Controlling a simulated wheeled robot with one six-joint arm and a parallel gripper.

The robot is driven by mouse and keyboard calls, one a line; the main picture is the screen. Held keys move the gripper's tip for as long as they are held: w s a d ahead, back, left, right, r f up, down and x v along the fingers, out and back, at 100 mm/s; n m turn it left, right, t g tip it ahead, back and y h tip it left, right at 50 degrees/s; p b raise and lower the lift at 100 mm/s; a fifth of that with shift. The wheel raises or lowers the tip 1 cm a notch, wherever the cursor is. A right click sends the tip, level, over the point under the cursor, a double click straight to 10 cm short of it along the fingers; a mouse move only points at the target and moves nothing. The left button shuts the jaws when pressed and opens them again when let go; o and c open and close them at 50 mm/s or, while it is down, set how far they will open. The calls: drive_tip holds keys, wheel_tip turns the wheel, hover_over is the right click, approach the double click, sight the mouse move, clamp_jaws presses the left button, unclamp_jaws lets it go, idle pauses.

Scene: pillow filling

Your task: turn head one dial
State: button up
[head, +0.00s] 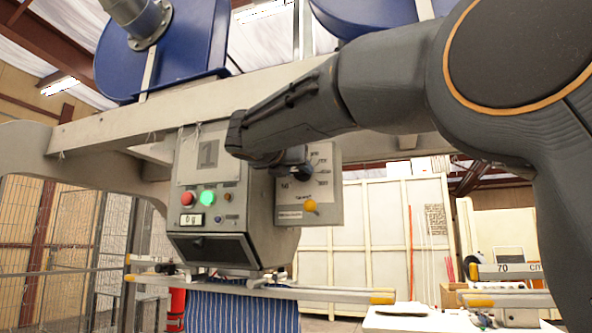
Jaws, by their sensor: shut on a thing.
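Head one is a grey control box with a plate marked 1 (208,155) on its front. A side panel (330,209) on its right carries a dial (299,171) with a printed scale around it; the dial is mostly covered by my gripper. My gripper (285,166) reaches in from the right and is shut on the dial at the panel's upper left. The dial's pointer direction cannot be made out. A yellow knob (311,206) sits lower on the same panel, clear of my gripper.
The box front has a red button (187,198), a green button (208,198) and a small display (191,219) reading 0 g. A striped blue cloth (240,306) hangs below, beside a yellow-tipped rail (340,294). A white table (420,322) stands at lower right.

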drive_tip(key=shift+m, duration=0.3)
drive_tip(key=m+b, duration=0.4)
drive_tip(key=m, duration=0.1)
drive_tip(key=shift+f+m, duration=0.1)
drive_tip(key=shift+m, duration=0.3)
drive_tip(key=m+b, duration=0.2)
drive_tip(key=m, duration=0.1)
drive_tip(key=shift+m+b, duration=0.3)
drive_tip(key=shift+b, duration=0.1)
drive_tip(key=m+b, duration=0.2)
drive_tip(key=m, duration=0.1)
drive_tip(key=shift+m, duration=0.3)
drive_tip(key=m+b, duration=0.3)
drive_tip(key=m, duration=0.2)
drive_tip(key=shift+m+b, duration=1.1)
drive_tip(key=shift+m, duration=1.4)
